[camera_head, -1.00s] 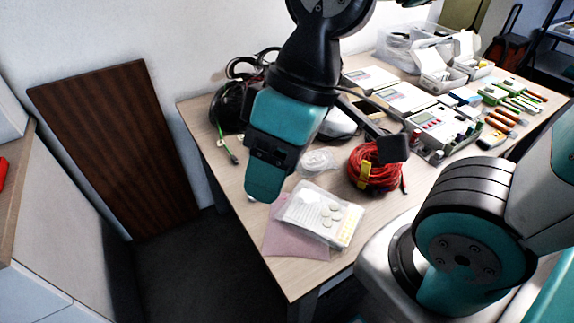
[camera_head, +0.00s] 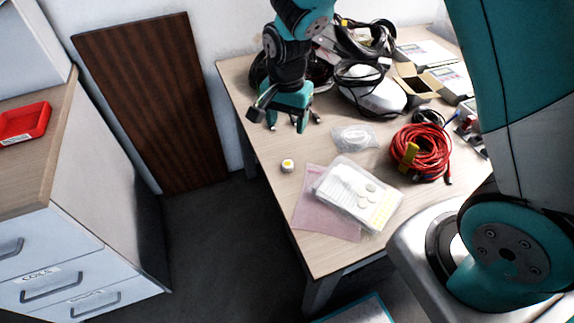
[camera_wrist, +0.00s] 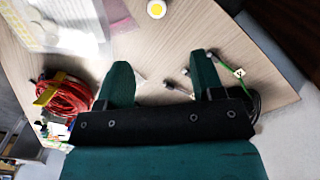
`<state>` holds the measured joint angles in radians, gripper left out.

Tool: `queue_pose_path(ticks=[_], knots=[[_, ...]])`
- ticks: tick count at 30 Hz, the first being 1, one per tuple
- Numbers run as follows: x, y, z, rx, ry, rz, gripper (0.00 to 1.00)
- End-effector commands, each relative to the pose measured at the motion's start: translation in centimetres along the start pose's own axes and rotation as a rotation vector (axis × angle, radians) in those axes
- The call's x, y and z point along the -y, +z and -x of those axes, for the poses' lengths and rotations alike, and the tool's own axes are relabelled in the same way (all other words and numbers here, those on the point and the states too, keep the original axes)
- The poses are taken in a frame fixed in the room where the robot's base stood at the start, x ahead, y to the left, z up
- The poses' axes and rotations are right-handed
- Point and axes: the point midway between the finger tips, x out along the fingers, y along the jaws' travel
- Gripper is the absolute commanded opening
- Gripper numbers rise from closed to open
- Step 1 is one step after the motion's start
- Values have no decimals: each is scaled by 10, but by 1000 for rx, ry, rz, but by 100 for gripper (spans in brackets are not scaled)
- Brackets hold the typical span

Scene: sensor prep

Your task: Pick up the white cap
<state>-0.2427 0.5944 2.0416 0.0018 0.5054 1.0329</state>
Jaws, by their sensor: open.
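The white cap (camera_head: 288,165) is a small round piece with a yellow centre. It lies on the table near the left edge, left of the pink sheet. In the wrist view the cap (camera_wrist: 156,9) shows at the top edge, beyond the fingertips. My gripper (camera_head: 287,128) is above the table, behind the cap and apart from it.
A pink sheet (camera_head: 312,222) and a clear bag with round discs (camera_head: 356,194) lie right of the cap. A crumpled clear bag (camera_head: 355,138) and coiled red cable (camera_head: 420,152) lie further right. Black cables and headphones crowd the back. The table around the cap is bare.

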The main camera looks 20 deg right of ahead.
Motion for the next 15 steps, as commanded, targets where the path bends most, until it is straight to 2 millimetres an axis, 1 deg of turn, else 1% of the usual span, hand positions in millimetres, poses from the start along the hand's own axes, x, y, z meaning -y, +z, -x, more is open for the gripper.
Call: queue_pose_path(ticks=[1, 3, 6, 9, 12, 15], knots=[[-1, 1, -13, 4, 6, 2, 61], [-1, 2, -29, 4, 6, 3, 61], [-1, 2, -51, 4, 5, 4, 61], [-1, 2, -68, 3, 3, 5, 61], [0, 2, -79, 2, 1, 5, 61], [0, 2, -85, 2, 0, 6, 61]])
